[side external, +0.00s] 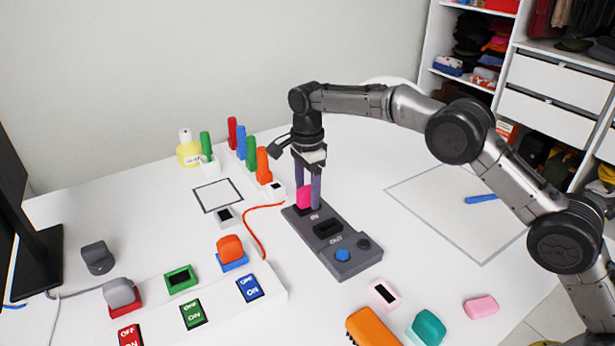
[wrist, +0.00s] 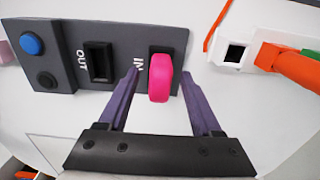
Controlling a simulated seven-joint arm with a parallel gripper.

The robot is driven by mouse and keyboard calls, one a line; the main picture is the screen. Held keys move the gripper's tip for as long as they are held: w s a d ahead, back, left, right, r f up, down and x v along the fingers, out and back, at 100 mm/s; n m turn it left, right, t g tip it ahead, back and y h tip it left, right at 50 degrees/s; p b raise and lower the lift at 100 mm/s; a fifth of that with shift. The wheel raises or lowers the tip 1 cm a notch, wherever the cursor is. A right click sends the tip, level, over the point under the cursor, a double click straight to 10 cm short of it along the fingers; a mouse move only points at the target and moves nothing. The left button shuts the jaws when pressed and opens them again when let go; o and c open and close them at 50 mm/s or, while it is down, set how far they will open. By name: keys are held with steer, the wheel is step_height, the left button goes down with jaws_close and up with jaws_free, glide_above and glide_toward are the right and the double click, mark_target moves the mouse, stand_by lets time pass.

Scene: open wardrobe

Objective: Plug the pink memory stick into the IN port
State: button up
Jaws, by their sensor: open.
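The pink memory stick (side external: 304,197) stands upright at the IN end of the dark grey port box (side external: 335,262). In the wrist view the pink stick (wrist: 161,78) sits over the port beside the "IN" label, its lower end meeting the box (wrist: 124,39); how deep it sits is hidden. My gripper (side external: 308,200) is lowered over this end of the box. In the wrist view its two purple fingers (wrist: 160,84) are spread on either side of the stick, with gaps visible. The OUT port (wrist: 98,62) is an empty dark slot. A blue button (side external: 342,255) and a dark knob (side external: 364,244) are on the box.
An orange cable (side external: 257,235) lies left of the box. A white rack with coloured sticks (side external: 251,153) stands behind. A switch strip (side external: 215,290) is at front left. Pink, teal (side external: 428,326) and orange pieces lie in front. The outlined area at right is mostly clear.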

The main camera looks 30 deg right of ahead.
mark_target(308, 187)
step_height(308, 187, up, 10)
steer(key=shift+w+r, duration=0.1)
steer(key=shift+r, duration=0.65)
steer(key=shift+d, duration=0.1)
